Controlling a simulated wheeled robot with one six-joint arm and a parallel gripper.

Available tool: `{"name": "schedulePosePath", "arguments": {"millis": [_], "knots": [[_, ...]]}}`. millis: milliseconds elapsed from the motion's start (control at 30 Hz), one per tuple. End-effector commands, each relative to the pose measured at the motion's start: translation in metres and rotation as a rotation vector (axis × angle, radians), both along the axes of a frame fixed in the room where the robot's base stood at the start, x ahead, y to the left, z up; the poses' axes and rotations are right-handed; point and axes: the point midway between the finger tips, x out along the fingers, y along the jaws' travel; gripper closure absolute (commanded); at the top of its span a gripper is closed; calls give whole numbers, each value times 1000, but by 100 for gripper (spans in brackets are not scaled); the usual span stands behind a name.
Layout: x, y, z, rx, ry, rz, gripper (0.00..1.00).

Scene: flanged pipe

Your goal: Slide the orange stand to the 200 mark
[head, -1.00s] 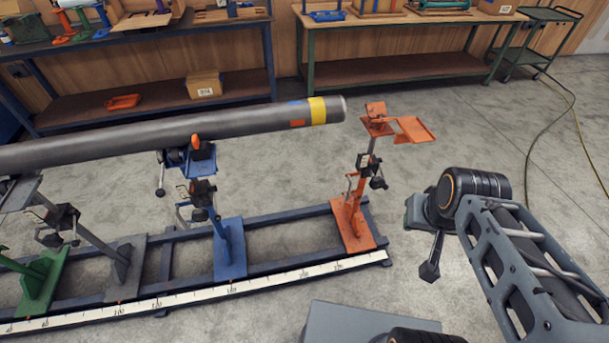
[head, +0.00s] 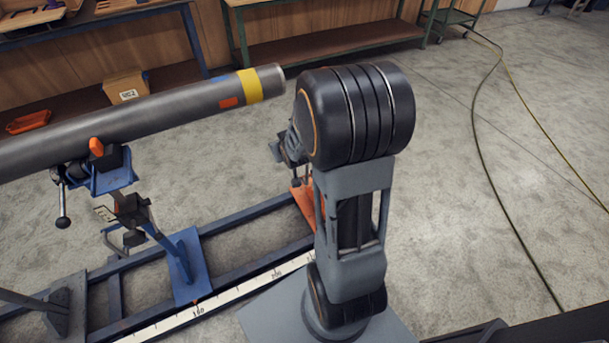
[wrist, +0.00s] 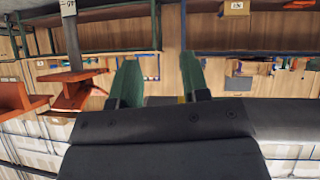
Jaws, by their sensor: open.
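The orange stand (head: 303,200) is mostly hidden behind my arm in the head view. Part of its orange base shows on the blue rail, near the right end of the scale. A number on the white scale strip (head: 250,287) looks like 200, though it is small. In the wrist view, orange plates (wrist: 78,90) that look like the stand's top are at the left. My gripper (wrist: 158,75) shows two green fingers, spread apart with nothing between them. The orange plates are left of the fingers, apart from them. My arm hides most of the gripper in the head view.
A grey pipe (head: 150,112) with a yellow band ends just left of my arm. A blue stand (head: 185,265) is under it on the rail (head: 245,218). Workbenches (head: 320,45) line the back.

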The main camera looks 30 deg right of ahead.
Motion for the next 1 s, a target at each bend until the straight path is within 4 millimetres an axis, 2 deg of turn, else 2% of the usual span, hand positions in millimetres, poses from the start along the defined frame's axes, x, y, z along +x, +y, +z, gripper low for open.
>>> {"name": "schedulePosePath", "arguments": {"millis": [33,100,200,300,400,533,733,867,1000], "knots": [[6,-16,-53,-8,-47,-10,58],[12,-35,-92,-22,-140,-17,58],[11,-57,-142,-36,-266,-30,58],[2,-73,-183,-43,-382,-49,58],[-12,-84,-216,-48,-480,-70,58],[-29,-92,-243,-53,-579,-94,58],[-42,-96,-259,-59,-658,-115,58],[-33,-101,-260,-62,-674,-117,58],[-9,-109,-260,-62,-677,-116,58]]}}
